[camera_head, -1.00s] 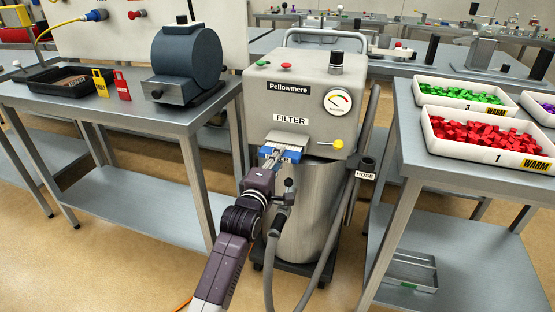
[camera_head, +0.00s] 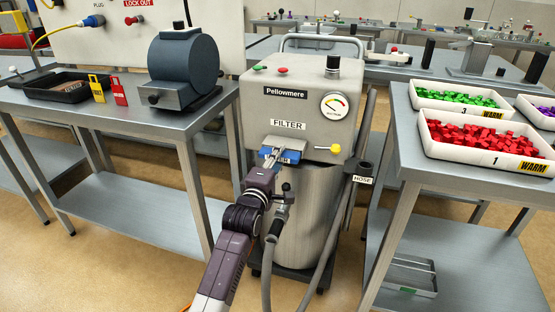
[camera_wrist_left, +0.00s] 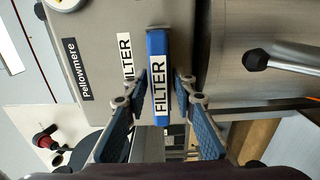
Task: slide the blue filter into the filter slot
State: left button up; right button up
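The blue filter (camera_head: 281,155) sits at the slot under the FILTER label on the front of the grey Pellowmere unit (camera_head: 300,100). Its labelled outer face shows in the left wrist view (camera_wrist_left: 158,90). The grey slot housing (camera_head: 290,143) is just above it; how deep the filter sits is hard to tell. My left gripper (camera_head: 272,160) is at the filter's front. My right gripper is not in view.
A yellow-knobbed lever (camera_head: 330,148) sticks out right of the slot. A hose holder (camera_head: 362,168) and hoses are at the unit's right side. A bench with a dark blue drum machine (camera_head: 185,65) stands left; a bench with a red pellet tray (camera_head: 425,145) stands right.

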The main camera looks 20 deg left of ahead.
pick_arm(q)
jog(key=shift+o, duration=1)
jog(key=shift+s, duration=0.2)
jog(key=s, duration=1.1)
jog(key=shift+s+a, duration=0.2)
jog(key=shift+s, duration=0.15)
